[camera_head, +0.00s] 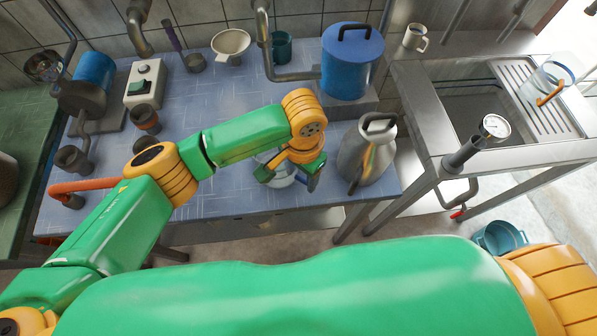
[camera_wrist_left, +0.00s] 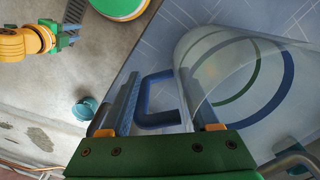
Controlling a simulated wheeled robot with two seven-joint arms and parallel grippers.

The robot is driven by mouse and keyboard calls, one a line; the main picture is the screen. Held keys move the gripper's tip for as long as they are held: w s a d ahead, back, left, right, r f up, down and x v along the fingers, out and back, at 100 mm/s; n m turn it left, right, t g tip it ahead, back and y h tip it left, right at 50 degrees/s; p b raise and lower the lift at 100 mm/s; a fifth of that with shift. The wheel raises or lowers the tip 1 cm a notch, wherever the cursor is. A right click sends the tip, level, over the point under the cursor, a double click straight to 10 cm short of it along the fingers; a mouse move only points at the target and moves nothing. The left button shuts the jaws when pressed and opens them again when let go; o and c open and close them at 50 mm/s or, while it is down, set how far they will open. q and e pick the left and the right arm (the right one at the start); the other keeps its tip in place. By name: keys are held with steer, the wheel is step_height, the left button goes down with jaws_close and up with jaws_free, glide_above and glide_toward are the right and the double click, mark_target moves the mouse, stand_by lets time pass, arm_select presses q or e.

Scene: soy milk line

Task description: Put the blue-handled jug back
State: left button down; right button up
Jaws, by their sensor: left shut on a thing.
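The clear jug (camera_head: 281,181) with a blue handle is at the front of the blue-tiled table, mostly hidden behind my left gripper (camera_head: 294,178) in the head view. In the left wrist view the jug (camera_wrist_left: 235,75) shows green and blue bands, and its blue handle (camera_wrist_left: 155,119) lies between the fingers of my left gripper (camera_wrist_left: 160,118). The left gripper is shut on the handle. I cannot tell whether the jug's base touches the table. My right gripper (camera_wrist_left: 70,35) shows small in the left wrist view, over the floor, with its fingers apart and empty.
A steel milk can (camera_head: 367,155) stands just right of the jug. A blue lidded pot (camera_head: 350,65) is behind it. The blue-tiled table (camera_head: 235,185) has free room at its middle. A sink stand with an orange-handled jug (camera_head: 548,80) is at right, a teal bucket (camera_head: 499,238) below.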

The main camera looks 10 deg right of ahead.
arm_select(q)
steer(key=shift+f, duration=0.35)
steer(key=shift+f, duration=0.1)
steer(key=shift+c, duration=0.6)
jaws_free()
step_height(320, 180, up, 12)
steer(key=shift+r+b, duration=0.15)
steer(key=shift+b, duration=0.15)
steer(key=shift+s, duration=0.1)
